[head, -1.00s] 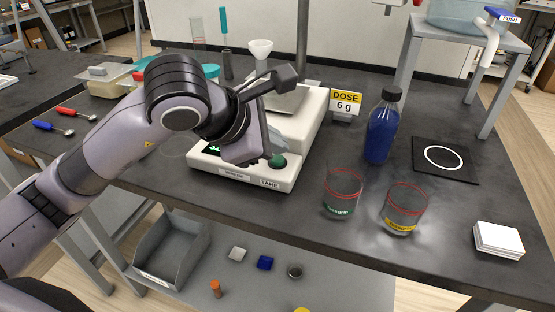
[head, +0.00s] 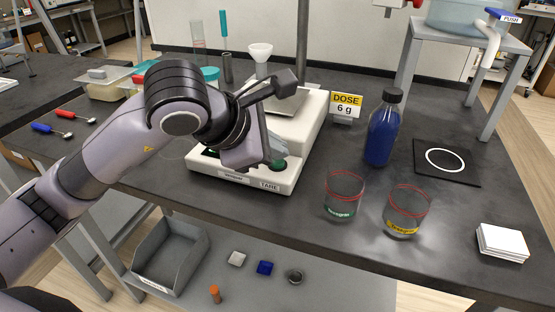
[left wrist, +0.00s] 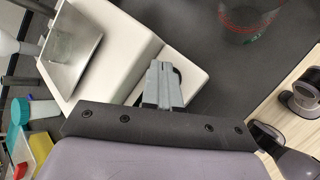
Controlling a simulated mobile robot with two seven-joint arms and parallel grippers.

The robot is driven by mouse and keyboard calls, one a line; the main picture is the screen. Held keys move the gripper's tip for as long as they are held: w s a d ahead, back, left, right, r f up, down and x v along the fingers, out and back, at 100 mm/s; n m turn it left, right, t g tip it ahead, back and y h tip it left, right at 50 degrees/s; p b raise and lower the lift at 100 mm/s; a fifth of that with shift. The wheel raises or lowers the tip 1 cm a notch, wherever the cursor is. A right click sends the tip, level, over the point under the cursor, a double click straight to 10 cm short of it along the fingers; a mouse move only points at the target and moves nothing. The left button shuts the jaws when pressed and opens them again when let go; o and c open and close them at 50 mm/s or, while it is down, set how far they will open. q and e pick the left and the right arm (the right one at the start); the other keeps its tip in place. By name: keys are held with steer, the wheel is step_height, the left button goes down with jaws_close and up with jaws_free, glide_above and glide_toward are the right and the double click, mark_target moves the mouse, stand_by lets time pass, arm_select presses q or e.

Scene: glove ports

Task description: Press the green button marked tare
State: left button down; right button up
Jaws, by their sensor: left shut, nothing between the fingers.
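The white scale (head: 247,178) stands on the dark bench, with a metal pan (left wrist: 72,48) on top. The green button (head: 278,165) is on its front panel, just above the TARE label (head: 269,186). My left gripper (head: 272,160) is shut and empty, pointing down at the front panel beside the button and partly covering it. In the left wrist view the shut fingers (left wrist: 163,88) hide the button area; I cannot tell whether they touch it. My right gripper is not in view.
A dose sign (head: 345,105), a blue bottle (head: 383,128) and two red-rimmed glasses (head: 344,194) (head: 406,210) stand right of the scale. A funnel (head: 260,52) is behind it. White cards (head: 501,242) lie at the right front edge.

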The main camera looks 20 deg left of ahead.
arm_select(q)
steer(key=shift+f, duration=0.25)
steer(key=shift+r, duration=0.15)
stand_by(0.3)
steer(key=shift+r, duration=0.75)
steer(key=shift+r+p, duration=1.65)
steer(key=shift+r, duration=0.9)
